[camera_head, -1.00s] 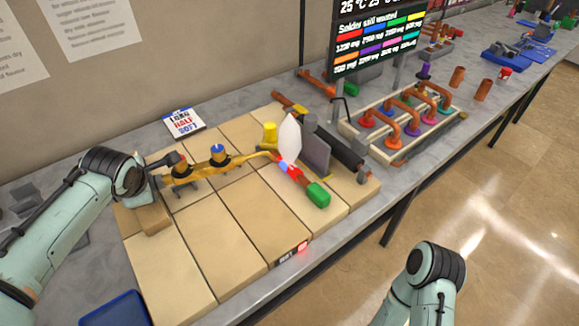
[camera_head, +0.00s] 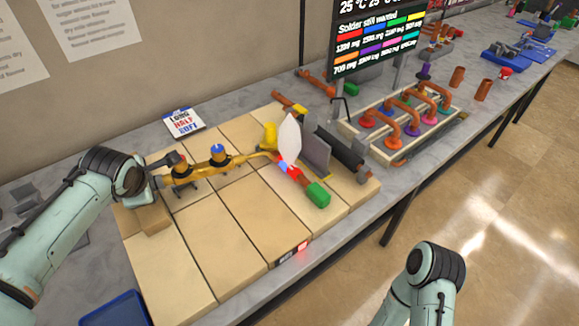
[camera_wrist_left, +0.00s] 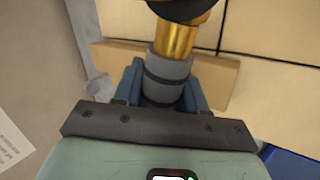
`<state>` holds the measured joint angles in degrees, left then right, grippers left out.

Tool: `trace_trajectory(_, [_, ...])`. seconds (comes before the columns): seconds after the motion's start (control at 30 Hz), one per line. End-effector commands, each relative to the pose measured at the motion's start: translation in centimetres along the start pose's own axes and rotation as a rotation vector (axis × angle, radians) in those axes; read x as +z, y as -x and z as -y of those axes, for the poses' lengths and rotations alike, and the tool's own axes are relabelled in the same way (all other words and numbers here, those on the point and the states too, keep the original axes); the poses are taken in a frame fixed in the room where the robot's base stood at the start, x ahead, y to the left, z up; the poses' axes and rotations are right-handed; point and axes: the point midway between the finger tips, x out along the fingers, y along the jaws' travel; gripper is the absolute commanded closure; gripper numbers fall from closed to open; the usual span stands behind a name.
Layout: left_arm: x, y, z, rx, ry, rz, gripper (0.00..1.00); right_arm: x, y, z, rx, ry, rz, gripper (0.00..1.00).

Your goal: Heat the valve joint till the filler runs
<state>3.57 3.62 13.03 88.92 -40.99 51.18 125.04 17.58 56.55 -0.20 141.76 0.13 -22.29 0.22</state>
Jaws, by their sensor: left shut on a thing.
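My left gripper (camera_head: 152,182) is shut on the grey rear end of a brass torch (camera_head: 195,174); the left wrist view shows its blue fingers on either side of the grey handle (camera_wrist_left: 168,80). The torch has a blue knob on top and its thin nozzle points right. A pale white flame (camera_head: 289,140) stands at the nozzle's tip, by the valve joint (camera_head: 286,167). The joint shows red and blue bands on a copper pipe with a green end (camera_head: 318,194). The flame hides part of the joint. My right forearm shows at the lower right; its gripper is out of view.
Tan firebricks (camera_head: 205,240) lie under the torch and joint. A yellow piece (camera_head: 270,134) and a dark upright plate (camera_head: 316,152) stand close behind the flame. A rack of copper bends (camera_head: 394,143) is to the right, below a solder sign (camera_head: 375,45). The front bricks are clear.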

Motion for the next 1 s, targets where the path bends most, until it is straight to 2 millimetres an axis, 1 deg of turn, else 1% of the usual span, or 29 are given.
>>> trace_trajectory(0.33, [0.08, 0.30, -0.22, 0.007, 0.002, 0.003, 0.96, 0.00, -0.01, 0.00, 0.000, 0.000, 0.000, 0.42])
trace_trajectory(0.6, [0.21, 0.92, -0.29, 0.008, 0.002, 0.004, 0.96, 0.00, -0.16, -0.06, 0.000, 0.000, 0.001, 0.42])
trace_trajectory(1.0, [0.21, 0.93, -0.28, 0.007, 0.002, 0.003, 0.96, 0.00, -0.15, -0.05, 0.000, 0.000, 0.000, 0.42])
